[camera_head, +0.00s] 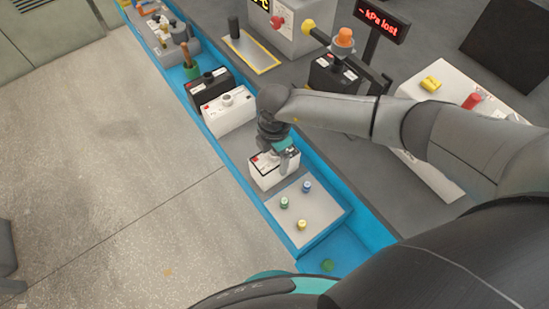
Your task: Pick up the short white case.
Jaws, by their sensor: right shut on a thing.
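The short white case (270,177) is a small white box with a dark top and a red mark. It stands upright in the blue trough, just behind a grey plate. My right gripper (284,152) reaches down over its top from the right and is shut on it. The fingers and part of the case's top are hidden by the wrist. I cannot tell whether the case is lifted or still resting on the trough floor. My left gripper does not show.
A taller white case (229,112) and a black case (207,86) stand behind in the blue trough (336,244). The grey plate (318,210) in front bears small blue, green and yellow pieces.

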